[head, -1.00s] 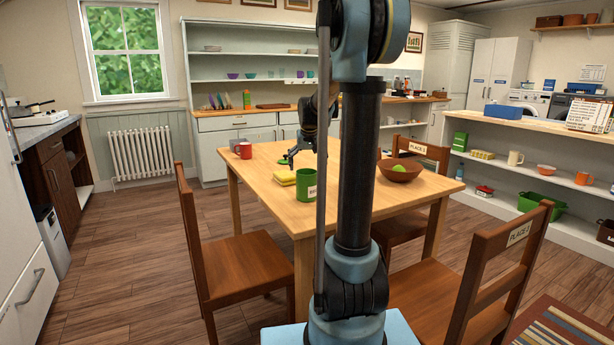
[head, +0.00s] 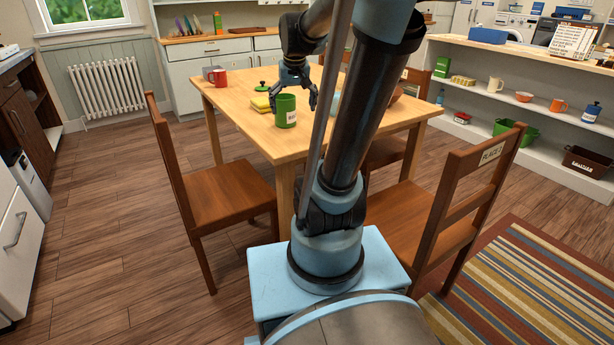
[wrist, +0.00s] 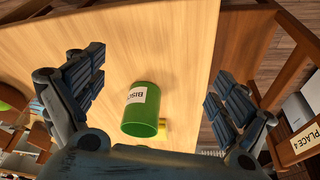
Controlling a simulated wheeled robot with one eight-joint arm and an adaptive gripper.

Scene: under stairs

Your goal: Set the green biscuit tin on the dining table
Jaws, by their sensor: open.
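The green biscuit tin (head: 285,113), with a white label, stands upright on the wooden dining table (head: 238,100), near its front left edge. In the wrist view the tin (wrist: 141,112) lies in the gap between my fingers, label partly readable. My gripper (head: 294,98) is open, with its fingers close to the top of the tin. In the wrist view my gripper (wrist: 157,80) has its fingers spread wide on either side, apart from the tin.
A yellow item (head: 260,104), a green lid-like disc (head: 265,87) and a red mug (head: 218,77) are on the table near the tin. A bowl (head: 397,92) is partly hidden by my arm. Chairs (head: 215,190) stand around the table. Floor at left is open.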

